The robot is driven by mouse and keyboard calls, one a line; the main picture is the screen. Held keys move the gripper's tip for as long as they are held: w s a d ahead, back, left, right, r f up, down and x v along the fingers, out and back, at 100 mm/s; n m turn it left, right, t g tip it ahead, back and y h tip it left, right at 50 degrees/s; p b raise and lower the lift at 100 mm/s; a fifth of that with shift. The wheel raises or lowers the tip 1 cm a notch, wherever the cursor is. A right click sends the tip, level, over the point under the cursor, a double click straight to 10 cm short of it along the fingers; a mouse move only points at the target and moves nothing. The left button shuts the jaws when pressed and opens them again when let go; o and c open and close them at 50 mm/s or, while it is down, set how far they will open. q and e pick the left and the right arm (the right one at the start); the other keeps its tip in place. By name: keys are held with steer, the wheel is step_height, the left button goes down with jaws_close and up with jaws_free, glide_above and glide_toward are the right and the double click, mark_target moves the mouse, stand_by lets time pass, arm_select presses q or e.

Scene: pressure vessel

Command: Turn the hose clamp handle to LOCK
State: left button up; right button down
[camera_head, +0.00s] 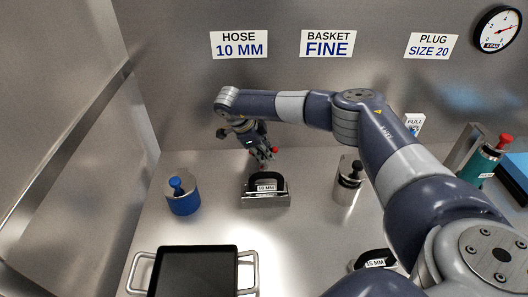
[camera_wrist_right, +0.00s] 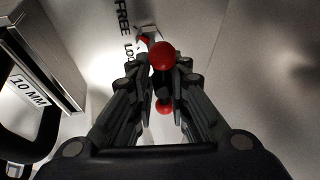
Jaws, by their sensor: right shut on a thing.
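The hose clamp handle has a red ball knob (camera_wrist_right: 162,55), which shows between my fingers in the right wrist view. A second red part shows lower down between the fingers. The labels FREE (camera_wrist_right: 123,18) and LOCK (camera_wrist_right: 130,50), the latter partly covered, are printed beside it. My right gripper (camera_wrist_right: 160,82) is shut on the handle. In the head view my right gripper (camera_head: 263,153) is at the back of the bench, with a red knob (camera_head: 274,150) at its fingertips. The rest of the clamp is hidden by the gripper. My left gripper is not in view.
A block with a black handle marked 10 MM (camera_head: 265,198) stands just in front of my right gripper. A blue cylinder (camera_head: 183,198) stands left, a steel one (camera_head: 346,188) right. A dark tray (camera_head: 193,272) lies in front. Wall signs include HOSE 10 MM (camera_head: 239,45).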

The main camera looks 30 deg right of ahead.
steer(key=n, duration=0.1)
steer(key=n+t, duration=0.2)
steer(key=shift+w+d+r+n, duration=0.1)
steer(key=shift+w+r+n, duration=0.15)
steer(key=shift+r+n, duration=0.05)
steer(key=n+t+y+b, duration=0.1)
steer(key=n, duration=0.2)
steer(key=shift+n, duration=0.4)
steer(key=n+t+y+b, duration=0.1)
steer(key=n+b, duration=0.1)
steer(key=n, duration=0.2)
steer(key=shift+t, duration=0.4)
steer(key=n, duration=0.2)
steer(key=n+y+b, duration=0.1)
steer(key=shift+n+t+y, duration=0.3)
steer(key=shift+n, duration=0.1)
steer(key=shift+w+n+y+b, duration=0.1)
steer(key=shift+n+y+b, duration=0.35)
steer(key=shift+n, duration=0.55)
steer(key=c, duration=1.6)
jaws_free()
steer(key=shift+c, duration=0.2)
steer(key=shift+a, duration=0.25)
